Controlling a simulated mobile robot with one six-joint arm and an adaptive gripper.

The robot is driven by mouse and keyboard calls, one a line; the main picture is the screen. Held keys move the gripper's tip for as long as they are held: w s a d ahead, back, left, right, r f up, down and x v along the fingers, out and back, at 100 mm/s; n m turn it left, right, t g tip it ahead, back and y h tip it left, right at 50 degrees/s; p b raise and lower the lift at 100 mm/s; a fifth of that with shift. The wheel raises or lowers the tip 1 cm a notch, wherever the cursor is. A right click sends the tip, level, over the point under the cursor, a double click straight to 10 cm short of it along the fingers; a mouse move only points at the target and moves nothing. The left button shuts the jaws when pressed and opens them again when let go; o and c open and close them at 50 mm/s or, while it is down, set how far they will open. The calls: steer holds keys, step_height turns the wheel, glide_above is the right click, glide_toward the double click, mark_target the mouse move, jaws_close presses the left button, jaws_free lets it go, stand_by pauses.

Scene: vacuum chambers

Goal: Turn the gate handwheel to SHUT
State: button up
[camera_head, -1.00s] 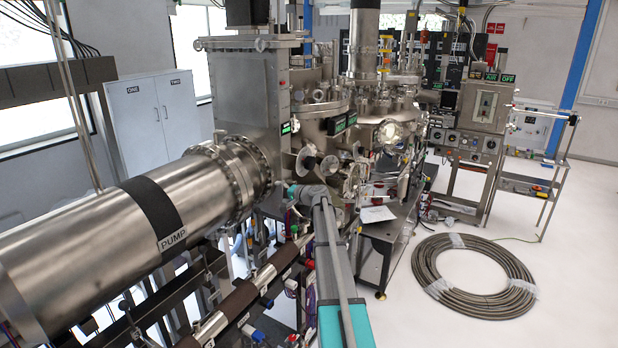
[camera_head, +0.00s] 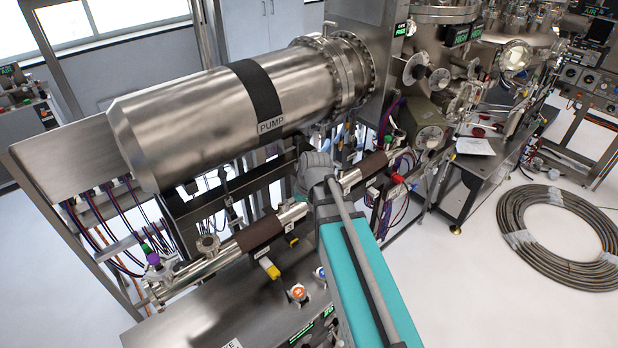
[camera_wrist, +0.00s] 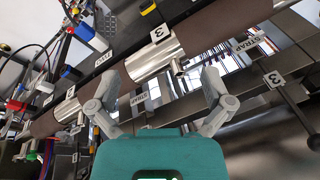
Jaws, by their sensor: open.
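My gripper (camera_wrist: 160,88) is open in the wrist view, its two grey fingers spread wide with nothing held between them. Beyond the fingers is a bright metal pipe section (camera_wrist: 155,58) with a "3" label. In the head view, my arm reaches forward to below the pump's flange; the fingertips cannot be made out there. Round metal handwheels, one pale (camera_head: 416,68) and one darker (camera_head: 440,78), stand on the chamber front at upper right, apart from my arm. A small lit sign (camera_head: 401,28) is just above them. I cannot tell which wheel is the gate's. No handwheel is recognisable in the wrist view.
The large pump cylinder (camera_head: 225,108) lies left of my arm. Cables hang at left. A hose coil (camera_head: 565,237) lies on the floor at right; the floor before it is clear.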

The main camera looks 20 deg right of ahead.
steer(key=s+f+b, duration=0.3)
steer(key=f+b, duration=0.4)
steer(key=f, duration=0.1)
steer(key=s+a+f+g+h+b, duration=0.1)
steer(key=s+f+b, duration=0.2)
steer(key=f+b, duration=0.4)
steer(key=s+f+n+g+h+b, duration=0.1)
steer(key=s+f+b, duration=0.2)
steer(key=f+b, duration=0.4)
steer(key=shift+s+a+f+b, duration=0.1)
steer(key=shift+a+f+b, duration=0.1)
steer(key=shift+f, duration=0.25)
steer(key=shift+a+f+b, duration=0.1)
steer(key=shift+f+b, duration=0.1)
steer(key=shift+f, duration=0.2)
steer(key=c, duration=0.5)
steer(key=shift+c, duration=0.5)
